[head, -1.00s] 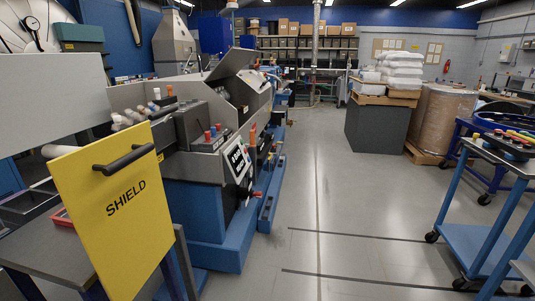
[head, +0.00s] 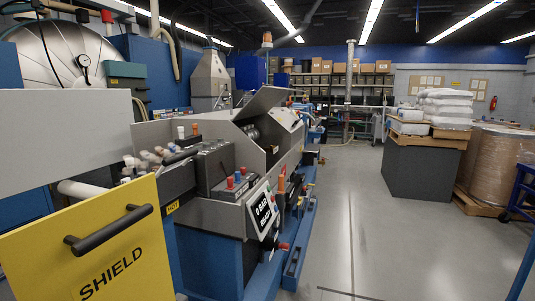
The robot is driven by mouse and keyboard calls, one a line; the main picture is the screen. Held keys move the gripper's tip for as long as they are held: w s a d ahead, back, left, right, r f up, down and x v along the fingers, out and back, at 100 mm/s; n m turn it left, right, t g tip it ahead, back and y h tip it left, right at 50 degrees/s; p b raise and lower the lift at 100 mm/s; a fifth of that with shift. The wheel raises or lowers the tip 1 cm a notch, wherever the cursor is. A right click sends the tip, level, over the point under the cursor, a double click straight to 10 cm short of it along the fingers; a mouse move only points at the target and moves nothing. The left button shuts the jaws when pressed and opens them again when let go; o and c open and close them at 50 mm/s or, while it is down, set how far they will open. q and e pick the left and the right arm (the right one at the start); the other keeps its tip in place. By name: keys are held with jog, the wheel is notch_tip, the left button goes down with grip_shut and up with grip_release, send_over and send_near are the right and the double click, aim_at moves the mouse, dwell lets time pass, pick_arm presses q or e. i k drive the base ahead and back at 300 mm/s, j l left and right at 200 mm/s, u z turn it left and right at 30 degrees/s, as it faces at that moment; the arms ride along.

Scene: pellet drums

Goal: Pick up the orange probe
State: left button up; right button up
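A small upright orange piece (head: 281,184) stands at the right side of the blue and grey machine (head: 215,255), beside the tilted display panel. It looks like the orange probe, but it is too small to be sure. Its lower end is hard to make out. Neither of my grippers is in view.
A yellow SHIELD panel (head: 85,250) with a black handle (head: 108,230) fills the lower left. A display panel (head: 263,210) and red and blue knobs (head: 236,179) are on the machine. A grey block (head: 420,172) and a brown drum (head: 497,165) stand right. The floor (head: 365,230) between is clear.

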aim_at(281, 178)
jog(key=i+l+z, duration=0.3)
jog(key=i, duration=0.15)
jog(key=i+l+z, duration=0.1)
jog(key=i+z, duration=0.2)
jog(key=i, duration=0.15)
jog(key=i+l, duration=0.15)
jog(key=i, duration=0.6)
jog(key=i+l+z, duration=0.1)
jog(key=i, duration=0.65)
